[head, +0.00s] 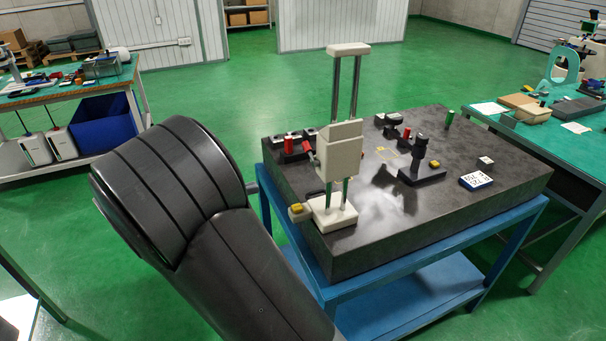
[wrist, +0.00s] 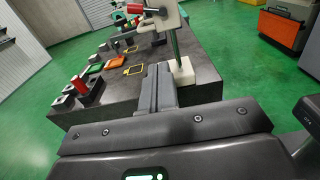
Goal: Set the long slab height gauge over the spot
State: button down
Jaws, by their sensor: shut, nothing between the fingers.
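The tall cream height gauge (head: 340,150) stands upright on the dark granite slab (head: 465,160), near its front left corner. It has two metal columns, a cream top cap and a cream base. In the wrist view its base (wrist: 200,74) and a column are just right of my gripper (wrist: 160,70). My gripper's fingers are shut together and empty, beside the base; I cannot tell if they touch it.
A black stand (head: 421,168) and a white patterned block (head: 475,181) stand right of the gauge. A green cylinder (head: 449,117) stands at the back. The slab rests on a blue frame (head: 400,286). Its front right is clear.

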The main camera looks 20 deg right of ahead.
aim_at(316, 171)
jog(key=shift+w+a, duration=0.1)
dwell(0.3)
jog(key=d, duration=1.4)
jog(key=shift+d, duration=0.15)
jog(key=d, duration=0.8)
jog(key=shift+r, duration=0.1)
jog(key=a, duration=1.4)
jog(key=shift+a, duration=0.3)
